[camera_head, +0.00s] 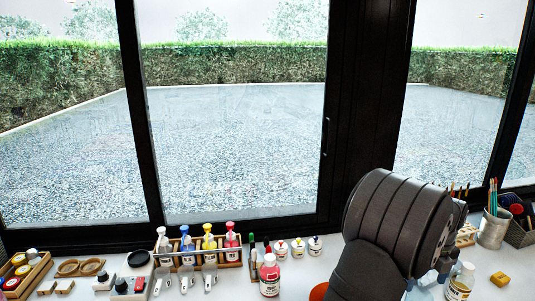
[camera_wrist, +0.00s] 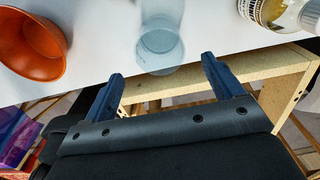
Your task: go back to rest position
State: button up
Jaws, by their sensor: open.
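My gripper (camera_wrist: 163,92) shows in the wrist view with its two blue fingers spread apart and nothing between them. It hangs at the front edge of the white table (camera_wrist: 100,72). A clear cup (camera_wrist: 163,42) stands on the table just beyond the fingertips, apart from them. In the head view my dark arm covers the right part of the table, and the gripper is hidden behind it or out of frame.
An orange bowl (camera_wrist: 30,45) is at the left and a bottle of yellowish liquid (camera_wrist: 268,12) at the right. A red bottle (camera_head: 269,276) stands left of my arm. A rack of pump bottles (camera_head: 200,250) and a metal brush cup (camera_head: 493,230) stand farther back.

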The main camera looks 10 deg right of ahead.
notch_tip(320, 180, down, 9)
jog(key=shift+r, duration=0.15)
notch_tip(320, 180, up, 4)
jog(key=shift+r, duration=0.25)
jog(key=s+r, duration=1.2)
jog(key=w+a+n, duration=0.3)
jog(key=w+a, duration=1)
jog(key=w, duration=0.3)
jog(key=shift+w+n, duration=0.3)
jog(key=shift+f, duration=0.1)
jog(key=o, duration=0.3)
